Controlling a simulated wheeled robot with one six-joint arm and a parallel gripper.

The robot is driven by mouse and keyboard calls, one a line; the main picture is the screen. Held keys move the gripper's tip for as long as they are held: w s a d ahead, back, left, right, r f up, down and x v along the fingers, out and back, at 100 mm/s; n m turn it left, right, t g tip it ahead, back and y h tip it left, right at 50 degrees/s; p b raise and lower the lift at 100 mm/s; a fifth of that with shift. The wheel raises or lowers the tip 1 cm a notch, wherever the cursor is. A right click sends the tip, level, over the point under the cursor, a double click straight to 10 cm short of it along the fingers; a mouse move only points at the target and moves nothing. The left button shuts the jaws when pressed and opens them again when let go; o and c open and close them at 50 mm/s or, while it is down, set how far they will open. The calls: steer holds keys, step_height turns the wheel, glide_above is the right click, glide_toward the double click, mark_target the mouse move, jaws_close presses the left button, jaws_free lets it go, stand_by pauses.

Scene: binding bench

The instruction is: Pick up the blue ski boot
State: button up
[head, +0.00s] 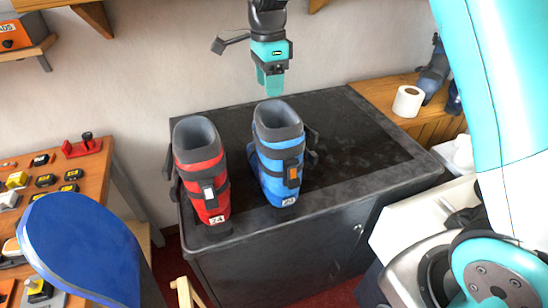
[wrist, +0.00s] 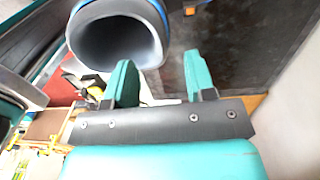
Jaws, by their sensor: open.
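The blue ski boot (head: 280,155) stands upright on the dark bench top, right of a red ski boot (head: 203,172). It has a grey cuff, an orange buckle and a white number tag low on the front. My gripper (head: 270,86) is above the blue boot in the head view, fingers pointing down, apart from it. In the wrist view the two teal fingers (wrist: 157,82) are spread with nothing between them.
The dark bench (head: 375,150) is clear to the right of the boots. A white paper roll (head: 408,101) and other dark blue boots (head: 434,75) stand on the wooden shelf at right. A wooden table (head: 50,190) with several bindings is at left. A wall is behind the bench.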

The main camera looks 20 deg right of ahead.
mark_target(269, 103)
step_height(269, 103, down, 8)
steer(key=p, duration=0.3)
steer(key=shift+s+r, duration=0.1)
steer(key=shift+r, duration=0.05)
steer(key=shift+c, duration=0.4)
jaws_close()
steer(key=shift+r, duration=0.1)
